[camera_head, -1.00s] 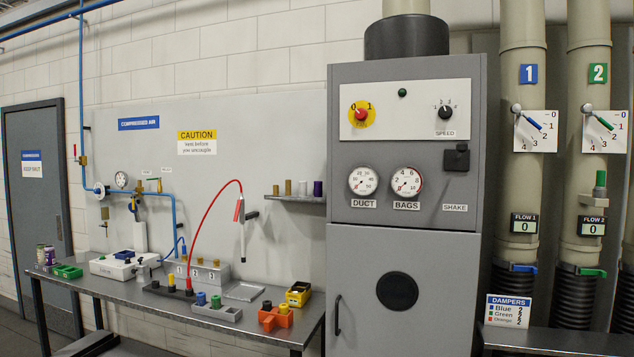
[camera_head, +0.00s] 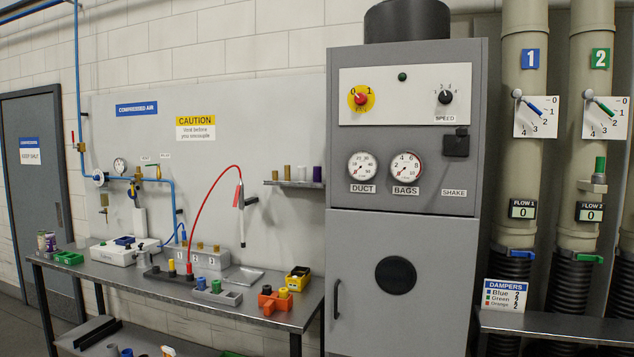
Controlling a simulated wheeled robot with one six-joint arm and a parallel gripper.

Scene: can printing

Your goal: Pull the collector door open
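The collector is a tall grey cabinet with its door (camera_head: 373,300) on the lower front. The door looks shut, flush with the cabinet front. A dark vertical handle (camera_head: 336,299) sits near the door's left edge, and a round black disc (camera_head: 396,275) is near its middle. The door's lower part is cut off by the picture's bottom edge. My gripper is not in view.
A workbench (camera_head: 232,318) with trays and fittings stands left of the collector, its right end close to the handle side. A low dark shelf (camera_head: 560,325) is at the right, by two ducts (camera_head: 522,190). Dials and switches sit above the door.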

